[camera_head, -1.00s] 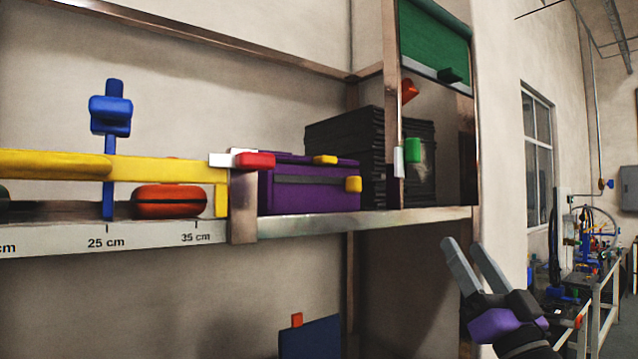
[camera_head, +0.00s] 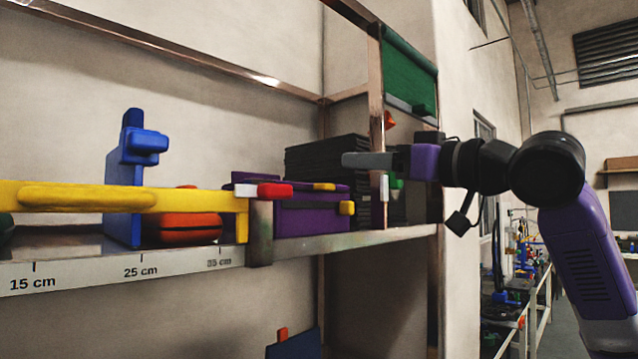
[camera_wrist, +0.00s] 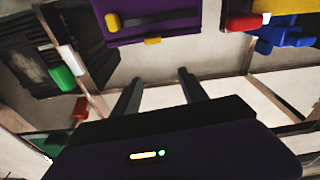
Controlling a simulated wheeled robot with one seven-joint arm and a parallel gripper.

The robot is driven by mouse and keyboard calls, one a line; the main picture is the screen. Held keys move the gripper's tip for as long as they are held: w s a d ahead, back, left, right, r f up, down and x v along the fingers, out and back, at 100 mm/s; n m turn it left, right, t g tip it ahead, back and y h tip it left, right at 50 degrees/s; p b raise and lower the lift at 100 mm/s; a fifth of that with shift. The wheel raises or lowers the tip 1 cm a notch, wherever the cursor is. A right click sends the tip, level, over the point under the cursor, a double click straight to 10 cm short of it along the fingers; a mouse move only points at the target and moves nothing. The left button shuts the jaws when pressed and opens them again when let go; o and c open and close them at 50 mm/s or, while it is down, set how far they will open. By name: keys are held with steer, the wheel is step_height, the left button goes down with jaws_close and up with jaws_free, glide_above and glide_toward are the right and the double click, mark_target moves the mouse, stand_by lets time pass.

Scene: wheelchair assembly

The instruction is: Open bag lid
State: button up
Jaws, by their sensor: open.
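The purple bag (camera_head: 312,217) sits on the shelf, right of the shelf's post, with a dark strip across its front. A yellow tab (camera_head: 324,187) is on its top and a yellow block (camera_head: 346,208) at its front right corner. In the wrist view the bag (camera_wrist: 150,22) shows upside down at the top, with the yellow tab (camera_wrist: 113,22) and yellow block (camera_wrist: 152,41). My gripper (camera_head: 345,160) is open and empty, pointing left, above and to the right of the bag in the head view and apart from it. Both fingers show in the wrist view (camera_wrist: 158,88).
Black stacked trays (camera_head: 325,158) stand behind the bag. A green block (camera_head: 397,183) and a post stand to the right. A green panel (camera_head: 410,72) hangs above.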

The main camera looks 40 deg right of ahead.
mark_target(331, 185)
steer(key=shift+m+g, duration=0.6)
steer(key=shift+g, duration=0.2)
steer(key=w+f+p, duration=0.1)
steer(key=w, duration=0.1)
steer(key=w+f, duration=0.1)
steer(key=w, duration=0.2)
steer(key=w+f+p, duration=0.1)
steer(key=w, duration=0.2)
steer(key=shift+w+d+f+p, duration=0.1)
steer(key=shift+w+f+p, duration=0.05)
steer(key=shift+f+p, duration=0.15)
jaws_close()
stand_by(0.5)
